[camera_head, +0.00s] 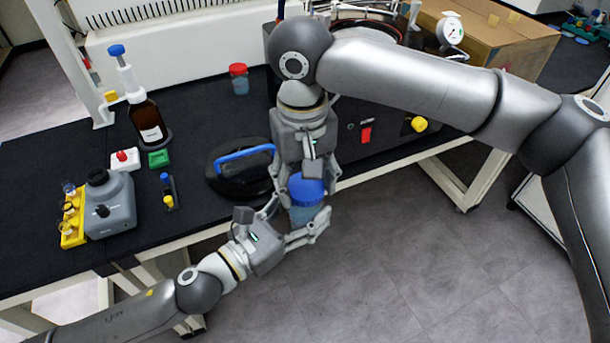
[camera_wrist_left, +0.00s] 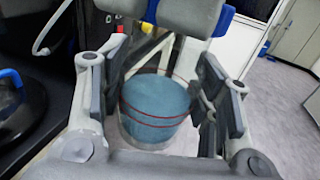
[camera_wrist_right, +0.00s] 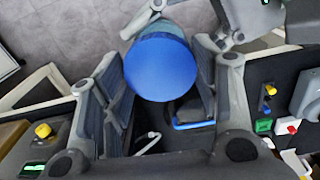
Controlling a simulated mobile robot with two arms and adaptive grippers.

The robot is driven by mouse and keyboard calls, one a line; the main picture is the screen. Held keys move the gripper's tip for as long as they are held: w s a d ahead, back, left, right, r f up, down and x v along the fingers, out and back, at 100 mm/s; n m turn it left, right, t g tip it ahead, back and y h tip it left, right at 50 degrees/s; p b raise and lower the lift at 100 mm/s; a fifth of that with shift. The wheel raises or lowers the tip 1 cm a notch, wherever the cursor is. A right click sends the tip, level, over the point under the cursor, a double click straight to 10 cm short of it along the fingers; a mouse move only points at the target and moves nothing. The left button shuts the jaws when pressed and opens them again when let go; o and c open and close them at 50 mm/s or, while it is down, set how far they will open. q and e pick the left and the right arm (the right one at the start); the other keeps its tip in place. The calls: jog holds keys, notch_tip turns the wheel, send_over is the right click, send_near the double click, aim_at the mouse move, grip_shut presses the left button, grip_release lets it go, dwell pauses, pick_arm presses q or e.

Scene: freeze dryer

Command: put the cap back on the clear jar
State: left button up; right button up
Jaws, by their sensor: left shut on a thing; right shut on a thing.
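The clear jar (camera_head: 304,215) holds blue contents and is off the front edge of the bench, above the floor. My left gripper (camera_head: 296,214) is shut on the jar, its fingers on either side. In the left wrist view the jar (camera_wrist_left: 155,108) shows red lines around it. The blue cap (camera_head: 307,188) is directly above the jar's mouth, and my right gripper (camera_head: 306,180) is shut on it from above. In the right wrist view the cap (camera_wrist_right: 162,68) covers most of the jar. I cannot tell whether the cap touches the rim or is seated.
A black round lid with a blue handle (camera_head: 245,153) lies on the bench (camera_head: 205,215) just left of the grippers. A brown bottle (camera_head: 147,122), a grey device (camera_head: 112,205) and a red-capped jar (camera_head: 239,80) stand farther back or left. Open floor (camera_head: 400,270) lies below right.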

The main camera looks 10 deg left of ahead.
jog(key=shift+f, duration=0.55)
dwell(0.4)
jog(key=m, duration=1.7)
jog(key=shift+m, duration=0.4)
jog(key=m, duration=0.5)
jog(key=o, duration=0.7)
jog(key=shift+c, duration=0.3)
